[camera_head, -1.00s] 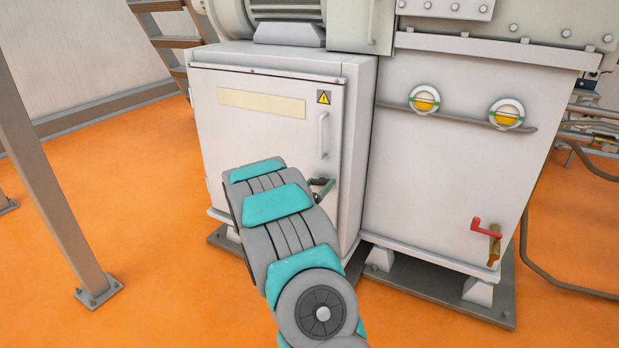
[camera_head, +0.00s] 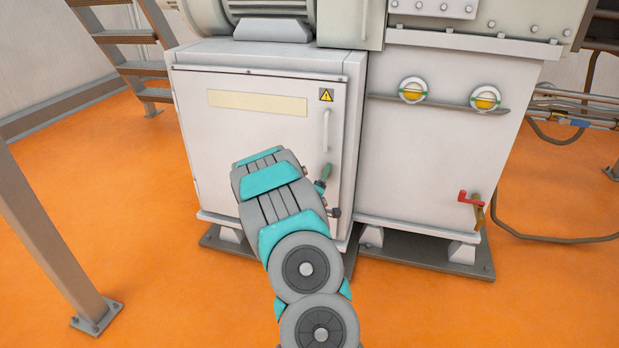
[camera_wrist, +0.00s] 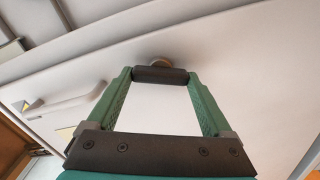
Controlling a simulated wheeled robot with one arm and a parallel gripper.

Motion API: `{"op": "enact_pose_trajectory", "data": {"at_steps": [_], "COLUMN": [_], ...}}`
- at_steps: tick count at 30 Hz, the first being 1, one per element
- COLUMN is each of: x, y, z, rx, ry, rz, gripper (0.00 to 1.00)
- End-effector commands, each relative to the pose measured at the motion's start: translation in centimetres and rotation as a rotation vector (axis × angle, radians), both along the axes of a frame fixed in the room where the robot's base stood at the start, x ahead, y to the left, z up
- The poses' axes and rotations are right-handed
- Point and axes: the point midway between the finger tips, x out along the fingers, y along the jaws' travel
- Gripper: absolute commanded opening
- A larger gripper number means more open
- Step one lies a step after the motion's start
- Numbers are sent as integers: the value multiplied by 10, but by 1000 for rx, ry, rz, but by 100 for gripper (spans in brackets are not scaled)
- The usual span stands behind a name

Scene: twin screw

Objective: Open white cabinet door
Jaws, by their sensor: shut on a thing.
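The white cabinet (camera_head: 225,140) stands in the middle of the head view. Its front door (camera_head: 275,135) looks shut against the frame. A white vertical bar (camera_head: 326,130) is fixed on the door's right side, and also shows in the wrist view (camera_wrist: 75,106). Below it is a small dark handle (camera_head: 334,212), partly hidden by my arm. In the wrist view the dark handle (camera_wrist: 160,75) lies across between my green fingertips, in front of a round mount on the white panel. My gripper (camera_wrist: 161,82) is shut on this handle. In the head view my arm hides most of the gripper.
A white housing (camera_head: 430,150) with two yellow sight glasses and a red-handled valve (camera_head: 470,197) stands right beside the cabinet. A grey post (camera_head: 45,235) stands at left, with stairs (camera_head: 135,45) behind. Orange floor (camera_head: 160,270) is free in front and left.

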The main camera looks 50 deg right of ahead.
Motion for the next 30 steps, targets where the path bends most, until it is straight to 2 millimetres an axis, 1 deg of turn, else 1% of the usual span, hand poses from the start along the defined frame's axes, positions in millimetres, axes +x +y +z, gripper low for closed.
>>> {"op": "enact_pose_trajectory", "data": {"at_steps": [6, 13, 19, 30], "x": [-6, -6, -6, -6], "y": [-1, -1, -1, 0], "z": [-1, -2, -1, -1], "rx": [-61, -101, -118, -121], "ry": [143, 241, 280, 289], "rz": [5, 6, 6, 6], "gripper": [0, 0, 0, 0]}}
